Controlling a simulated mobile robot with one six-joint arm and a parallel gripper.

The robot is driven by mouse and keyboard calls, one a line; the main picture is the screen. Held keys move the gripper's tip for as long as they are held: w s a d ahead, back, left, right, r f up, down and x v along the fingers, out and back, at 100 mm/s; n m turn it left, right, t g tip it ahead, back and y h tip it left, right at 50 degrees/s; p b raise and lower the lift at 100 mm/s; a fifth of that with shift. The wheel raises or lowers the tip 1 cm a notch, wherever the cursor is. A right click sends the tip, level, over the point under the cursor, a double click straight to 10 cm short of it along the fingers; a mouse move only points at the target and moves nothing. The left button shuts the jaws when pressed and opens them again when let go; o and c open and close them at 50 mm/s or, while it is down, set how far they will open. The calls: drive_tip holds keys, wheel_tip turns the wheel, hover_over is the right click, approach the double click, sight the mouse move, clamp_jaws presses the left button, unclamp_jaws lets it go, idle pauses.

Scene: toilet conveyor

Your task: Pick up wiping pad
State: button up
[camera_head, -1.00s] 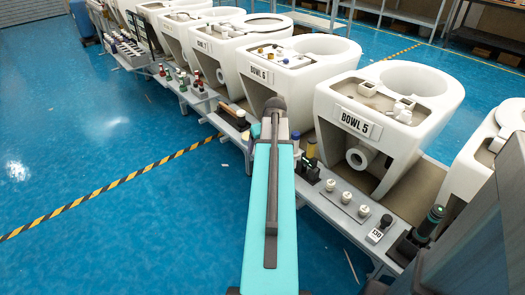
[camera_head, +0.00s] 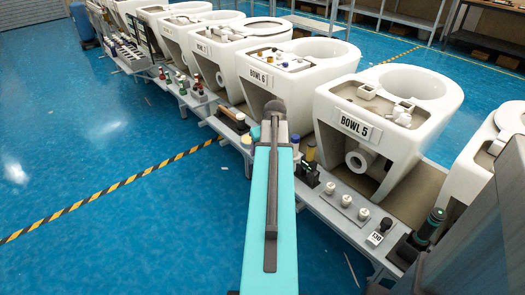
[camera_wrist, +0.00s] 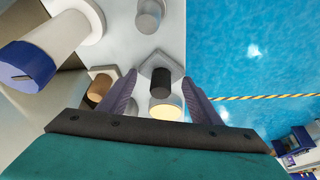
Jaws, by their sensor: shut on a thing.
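My gripper (camera_wrist: 161,77) points at the grey shelf in the wrist view, with its two purple-grey fingers apart around a pale cream round thing (camera_wrist: 166,110).
A brown cylinder (camera_wrist: 99,86), a grey knob (camera_wrist: 149,15) and a large white roll with a blue end (camera_wrist: 27,66) stand close by. White bowls, including Bowl 5 (camera_head: 420,150), line the shelf. Blue floor (camera_head: 120,240) lies open on the left.

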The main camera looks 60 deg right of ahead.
drive_tip(key=shift+r+p, duration=0.5)
drive_tip(key=shift+r, duration=4.4)
drive_tip(key=shift+w, duration=0.15)
drive_tip(key=w+a+r+n+y+p, duration=0.1)
drive_tip(key=w+a+r+n+p, duration=0.3)
drive_tip(key=w+a, duration=0.85)
drive_tip(key=w+a+r+n+y+p, duration=0.15)
drive_tip(key=w+a+r, duration=0.35)
drive_tip(key=w+a, duration=0.75)
drive_tip(key=shift+n+t, duration=0.4)
drive_tip(key=shift+n, duration=0.25)
drive_tip(key=w+a+r+p, duration=0.1)
drive_tip(key=a+r, duration=0.2)
drive_tip(key=a, duration=0.8)
drive_tip(key=w+a+r+p, duration=0.1)
drive_tip(key=a+r+p, duration=0.1)
drive_tip(key=a, duration=0.9)
drive_tip(key=w+a+r+p, duration=0.1)
drive_tip(key=a+r, duration=0.3)
drive_tip(key=a, duration=0.8)
drive_tip(key=shift+w+r, duration=0.1)
drive_tip(key=shift+r, duration=0.2)
drive_tip(key=shift+d, duration=0.1)
